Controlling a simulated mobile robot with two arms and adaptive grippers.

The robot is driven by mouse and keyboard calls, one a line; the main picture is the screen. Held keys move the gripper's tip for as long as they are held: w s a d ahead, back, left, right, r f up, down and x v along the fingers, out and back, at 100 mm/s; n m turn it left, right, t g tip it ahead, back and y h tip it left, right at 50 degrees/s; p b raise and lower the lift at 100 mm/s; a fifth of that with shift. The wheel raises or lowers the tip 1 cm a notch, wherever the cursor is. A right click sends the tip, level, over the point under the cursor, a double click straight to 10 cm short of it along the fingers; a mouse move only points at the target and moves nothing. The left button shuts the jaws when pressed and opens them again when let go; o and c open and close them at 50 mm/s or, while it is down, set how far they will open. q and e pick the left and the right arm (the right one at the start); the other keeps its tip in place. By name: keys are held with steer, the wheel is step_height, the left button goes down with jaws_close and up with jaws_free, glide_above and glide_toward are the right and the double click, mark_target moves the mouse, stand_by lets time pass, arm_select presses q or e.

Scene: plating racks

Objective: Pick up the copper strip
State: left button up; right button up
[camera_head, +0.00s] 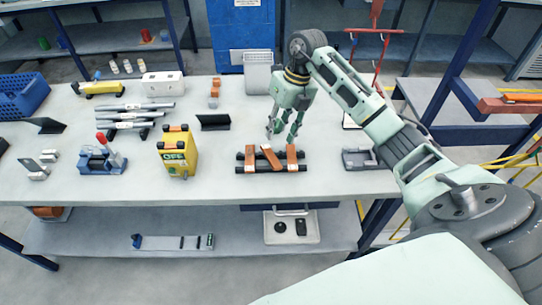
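Three copper strips lie across a black rack (243,169) of two dark bars near the front of the table. The left strip (250,158) and the right strip (292,160) lie straight across it; the middle copper strip (271,157) is slanted. My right gripper (281,136) is just behind and above the rack, pointing down. Its fingers are apart, with nothing visible between them, and it does not appear to touch the strips. My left gripper is not in view.
A yellow box marked OFF (178,160) stands left of the rack. A grey tray (357,160) lies to the right and a black angled plate (214,122) behind left. Another orange-brown piece (214,92) lies farther back. The table (220,175) is bare between the yellow box and rack.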

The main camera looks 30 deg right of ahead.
mark_target(270, 153)
steer(key=p+x, duration=0.1)
steer(key=x, duration=0.1)
steer(key=p+x, duration=0.1)
steer(key=x, duration=0.1)
steer(key=p+x, duration=0.1)
steer(key=x, duration=0.1)
steer(key=shift+a+f, duration=0.2)
steer(key=shift+a, duration=0.1)
steer(key=shift+f, duration=0.4)
steer(key=shift+c, duration=0.2)
jaws_close()
